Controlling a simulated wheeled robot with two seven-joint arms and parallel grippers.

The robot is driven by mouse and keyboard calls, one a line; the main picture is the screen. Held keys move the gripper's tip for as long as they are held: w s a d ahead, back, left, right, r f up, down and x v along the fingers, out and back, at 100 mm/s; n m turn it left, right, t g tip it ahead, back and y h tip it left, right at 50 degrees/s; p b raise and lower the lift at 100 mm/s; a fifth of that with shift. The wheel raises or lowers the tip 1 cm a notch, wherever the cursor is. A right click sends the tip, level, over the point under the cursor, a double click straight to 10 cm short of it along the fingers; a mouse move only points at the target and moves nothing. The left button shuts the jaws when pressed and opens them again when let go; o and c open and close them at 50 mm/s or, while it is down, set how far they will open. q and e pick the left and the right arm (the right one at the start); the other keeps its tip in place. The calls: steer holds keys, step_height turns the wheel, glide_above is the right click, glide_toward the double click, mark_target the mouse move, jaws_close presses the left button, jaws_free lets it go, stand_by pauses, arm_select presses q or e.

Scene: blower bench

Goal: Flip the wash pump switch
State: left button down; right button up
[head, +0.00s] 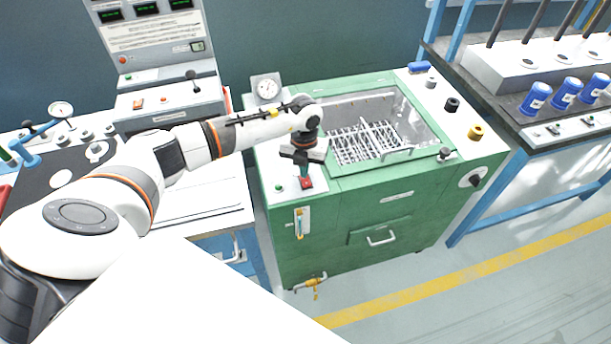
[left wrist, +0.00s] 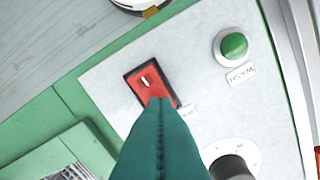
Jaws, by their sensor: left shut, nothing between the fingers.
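A red rocker switch (head: 306,183) in a dark frame sits on the white panel at the front left of the green wash cabinet (head: 350,205). It shows large in the left wrist view (left wrist: 146,80), with a small white mark on it. My left gripper (head: 304,174) points down over the switch. Its teal fingers (left wrist: 160,108) are shut with nothing between them. Their tips overlap the lower edge of the switch in the left wrist view and hide part of it; I cannot tell whether they touch. A label beside the switch is partly hidden. My right gripper is not in view.
A green button (left wrist: 233,45) labelled WASH and a black knob (left wrist: 231,168) share the panel. A gauge (head: 267,89) stands behind it. The open basin with a wire basket (head: 365,143) lies to the right. A grey instrument console (head: 165,95) stands at the left.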

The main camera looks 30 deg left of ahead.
arm_select(q)
step_height(320, 180, up, 7)
steer(key=p, duration=0.4)
steer(key=shift+f, duration=0.2)
steer(key=shift+f, duration=0.1)
stand_by(0.3)
